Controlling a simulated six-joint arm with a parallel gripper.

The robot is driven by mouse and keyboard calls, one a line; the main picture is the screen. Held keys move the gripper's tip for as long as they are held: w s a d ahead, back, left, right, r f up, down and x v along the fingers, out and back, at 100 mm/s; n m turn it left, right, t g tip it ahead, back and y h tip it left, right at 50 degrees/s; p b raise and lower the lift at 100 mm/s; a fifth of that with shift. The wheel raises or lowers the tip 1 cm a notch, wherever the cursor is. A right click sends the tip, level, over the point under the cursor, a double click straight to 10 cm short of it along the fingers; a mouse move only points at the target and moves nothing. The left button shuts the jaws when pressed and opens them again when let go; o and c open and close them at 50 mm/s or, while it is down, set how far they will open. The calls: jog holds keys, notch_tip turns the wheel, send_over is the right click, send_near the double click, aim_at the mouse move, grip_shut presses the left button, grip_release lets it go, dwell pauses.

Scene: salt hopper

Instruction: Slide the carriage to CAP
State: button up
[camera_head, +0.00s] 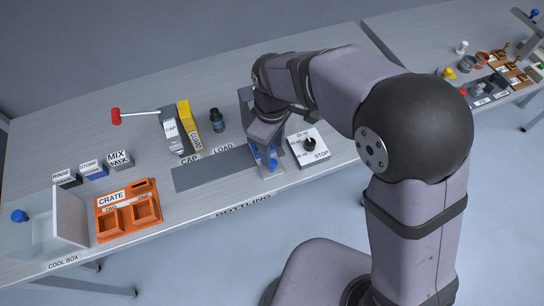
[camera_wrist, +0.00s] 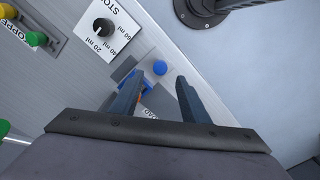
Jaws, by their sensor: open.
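The carriage is mostly hidden by my arm in the head view, where blue parts (camera_head: 272,154) show at the right end of the grey track (camera_head: 205,174), right of the LOAD label. In the wrist view a round blue knob (camera_wrist: 160,68) shows near the gap between my fingertips, beside a partly covered blue part (camera_wrist: 148,83). My gripper (camera_wrist: 159,79) is open, its two fingers apart and pointing toward the knob. I cannot tell whether either finger touches it. The CAP label (camera_head: 190,161) is on the track, left of LOAD.
A dial panel with a black knob (camera_head: 309,144) lies right of the track. Behind the track stand a grey CAP block (camera_head: 171,135) with a red-ended lever, a yellow block (camera_head: 188,117) and a dark bottle (camera_head: 217,119). An orange crate (camera_head: 128,201) sits at front left.

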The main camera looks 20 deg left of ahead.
aim_at(272, 163)
jog(key=shift+f+p, duration=0.75)
jog(key=shift+f, duration=2.25)
grip_shut()
